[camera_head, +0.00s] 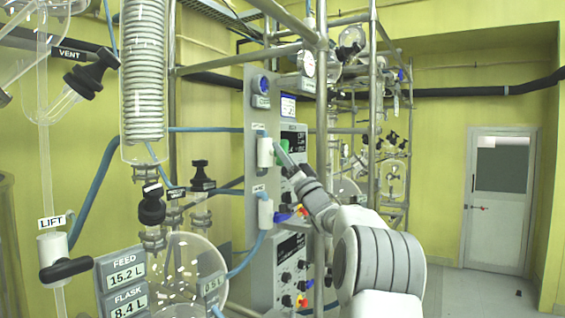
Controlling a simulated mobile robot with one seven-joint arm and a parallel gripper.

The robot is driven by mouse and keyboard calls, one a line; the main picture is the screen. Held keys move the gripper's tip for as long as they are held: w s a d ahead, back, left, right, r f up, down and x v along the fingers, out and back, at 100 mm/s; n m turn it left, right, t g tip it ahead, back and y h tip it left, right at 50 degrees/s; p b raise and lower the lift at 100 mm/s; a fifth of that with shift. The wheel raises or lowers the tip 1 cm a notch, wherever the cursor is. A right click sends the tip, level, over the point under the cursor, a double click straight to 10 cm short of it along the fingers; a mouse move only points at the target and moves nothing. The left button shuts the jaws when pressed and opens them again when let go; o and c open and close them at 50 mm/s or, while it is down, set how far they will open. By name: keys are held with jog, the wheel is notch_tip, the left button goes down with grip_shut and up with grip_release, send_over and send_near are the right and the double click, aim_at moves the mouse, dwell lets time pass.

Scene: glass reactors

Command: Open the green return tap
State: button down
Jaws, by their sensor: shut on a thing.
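The green return tap (281,158) is on the grey upright panel (256,100) in the middle of the picture. Only a small patch of its green handle shows beside the white valve body (265,152). My gripper (283,148) reaches up and left from my arm and is shut on the green handle. The fingers cover most of the handle, so its exact angle is hard to tell.
A blue-handled tap (283,217) sits lower on the same panel, close under my arm. Blue hoses (205,129) run left from the panel. Metal frame posts (321,120) stand close to my arm. Glass reactor vessels (175,262) fill the left.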

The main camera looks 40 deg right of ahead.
jog(key=shift+n+g+y, duration=0.3)
jog(key=shift+n+y, duration=3.9)
jog(key=shift+n, duration=0.2)
jog(key=shift+n+y, duration=0.4)
jog(key=c, duration=0.7)
grip_release()
jog(key=v, duration=1.7)
jog(key=shift+s+d+b, duration=0.1)
jog(key=shift+s+b, duration=0.25)
